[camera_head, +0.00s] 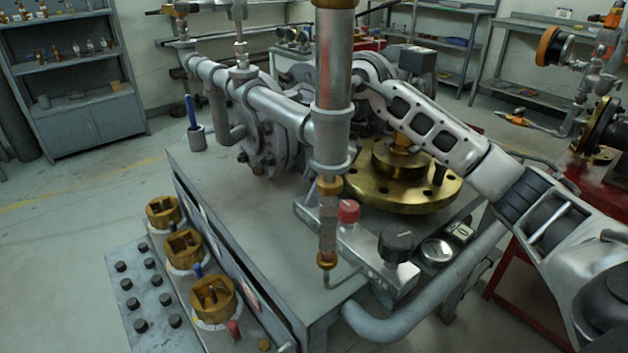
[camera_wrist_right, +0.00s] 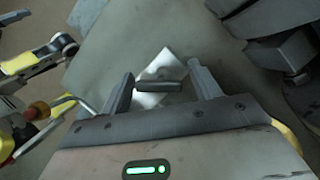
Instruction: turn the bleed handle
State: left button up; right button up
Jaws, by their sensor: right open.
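In the right wrist view, my right gripper (camera_wrist_right: 161,72) is open, with one finger on each side of a short dark grey bar (camera_wrist_right: 158,86). The bar looks like the bleed handle, and a gap shows between it and each finger. A bright square plate (camera_wrist_right: 165,70) lies behind it. In the head view, my right arm reaches in from the right over the brass flange (camera_head: 405,190). Its fingertips are hidden around the thick upright pipe (camera_head: 333,110), and I cannot make out the bar there. My left gripper is not in view.
A grey bench (camera_head: 220,190) carries the pipework. A red-capped part (camera_head: 348,212), a black knob (camera_head: 396,243) and a round gauge (camera_head: 436,250) sit near its front right. Several brass valve fittings (camera_head: 183,249) line the left side. Open floor lies at left.

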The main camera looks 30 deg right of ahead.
jog(key=shift+f, duration=0.1)
jog(key=c, duration=1)
jog(key=m, duration=0.2)
jog(key=m+t+h, duration=0.1)
jog(key=m, duration=0.1)
jog(key=shift+m+t, duration=0.3)
jog(key=shift+m+t+h, duration=0.3)
jog(key=shift+m+h, duration=0.5)
jog(key=shift+m, duration=1.1)
jog(key=o, duration=1)
